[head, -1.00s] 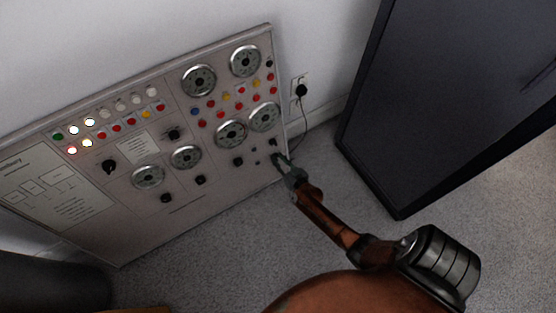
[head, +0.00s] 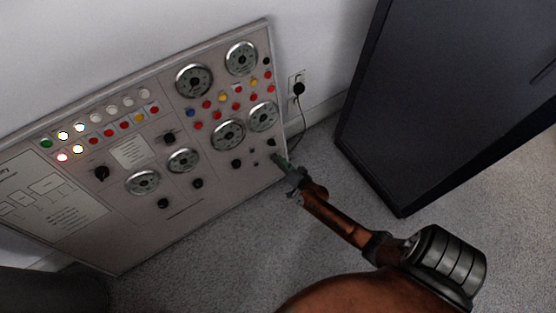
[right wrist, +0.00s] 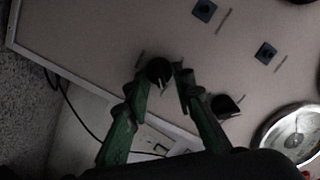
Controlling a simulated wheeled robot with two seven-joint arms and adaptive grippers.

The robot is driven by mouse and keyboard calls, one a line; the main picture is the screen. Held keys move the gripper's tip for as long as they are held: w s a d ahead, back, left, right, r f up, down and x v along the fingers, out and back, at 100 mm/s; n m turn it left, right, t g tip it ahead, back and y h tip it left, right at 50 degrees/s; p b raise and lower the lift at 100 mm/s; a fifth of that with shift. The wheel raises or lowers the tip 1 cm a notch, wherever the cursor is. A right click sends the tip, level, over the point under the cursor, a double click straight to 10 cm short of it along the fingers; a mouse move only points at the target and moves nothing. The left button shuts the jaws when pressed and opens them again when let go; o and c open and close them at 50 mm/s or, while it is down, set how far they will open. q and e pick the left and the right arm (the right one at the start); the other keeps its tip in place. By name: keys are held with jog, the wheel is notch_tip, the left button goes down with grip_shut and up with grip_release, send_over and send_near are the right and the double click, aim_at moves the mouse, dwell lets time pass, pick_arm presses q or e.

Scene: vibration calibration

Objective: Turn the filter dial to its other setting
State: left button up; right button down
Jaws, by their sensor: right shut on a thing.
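The filter dial, taken to be the black round knob (right wrist: 159,72) at my fingertips, is on the panel near its lower right corner. A pale pointer line shows on its face in the right wrist view. My right gripper (right wrist: 167,78) has its green fingers on either side of this knob and is shut on it. In the head view the right gripper (head: 279,159) reaches the panel's lower right edge and hides the knob. My left gripper is not in view.
The control panel (head: 190,225) leans at the wall with gauges, lamps and other knobs. A second black knob (right wrist: 225,105) is close beside the right finger. A dark cabinet (head: 440,90) stands at the right. A plugged-in socket (head: 298,86) with a cable is on the wall.

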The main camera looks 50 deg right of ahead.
dwell(0.4)
jog(key=c, duration=1.7)
grip_release()
jog(key=shift+o, duration=0.2)
jog(key=v, duration=1.2)
